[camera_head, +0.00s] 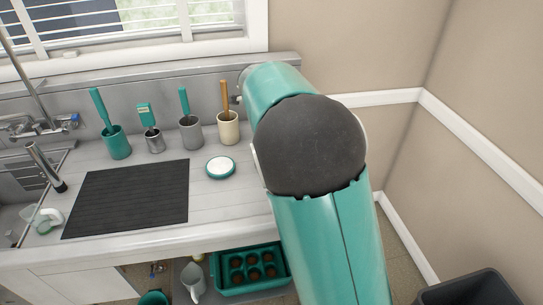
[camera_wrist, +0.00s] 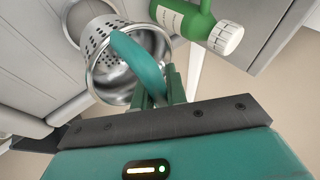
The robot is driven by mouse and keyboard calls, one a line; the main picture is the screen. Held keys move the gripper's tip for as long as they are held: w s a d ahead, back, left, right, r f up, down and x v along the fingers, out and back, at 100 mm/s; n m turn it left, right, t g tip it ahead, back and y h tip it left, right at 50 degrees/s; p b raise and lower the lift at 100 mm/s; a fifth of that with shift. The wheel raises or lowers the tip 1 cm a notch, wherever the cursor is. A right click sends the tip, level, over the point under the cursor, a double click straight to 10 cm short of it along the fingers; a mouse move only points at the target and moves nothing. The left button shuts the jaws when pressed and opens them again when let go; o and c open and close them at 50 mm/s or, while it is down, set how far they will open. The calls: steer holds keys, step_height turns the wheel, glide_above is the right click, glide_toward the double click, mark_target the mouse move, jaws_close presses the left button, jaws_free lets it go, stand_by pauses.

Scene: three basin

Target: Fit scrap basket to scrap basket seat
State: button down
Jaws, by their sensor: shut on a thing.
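The scrap basket (camera_wrist: 103,60) is a shiny perforated metal cup with a teal handle, in the wrist view. My gripper (camera_wrist: 159,88) is shut on the handle at the near side of the basket. The basket is tilted in this view, its open mouth partly facing the camera. A round ringed recess (camera_wrist: 72,28), which looks like the scrap basket seat, shows behind the basket at the upper left and is partly hidden by it. I cannot tell the gap between them. In the head view, my arm hides the gripper and basket.
A green bottle (camera_wrist: 185,18) with a white cap is close right of the basket. In the head view, the counter holds a dark mat (camera_head: 128,198), several brush holders (camera_head: 190,132) and a round white-topped dish (camera_head: 220,167). A seedling tray (camera_head: 248,270) is below; a dark bin (camera_head: 468,290) stands lower right.

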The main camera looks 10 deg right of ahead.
steer(key=shift+a+f, duration=0.1)
stand_by(0.3)
steer(key=shift+f, duration=2.65)
steer(key=shift+f, duration=0.2)
steer(key=shift+f, duration=1.2)
steer(key=shift+f, duration=0.35)
steer(key=c, duration=1.3)
jaws_free()
steer(key=shift+c, duration=0.2)
steer(key=v, duration=1.3)
steer(key=shift+s+r, duration=0.2)
steer(key=shift+r, duration=0.1)
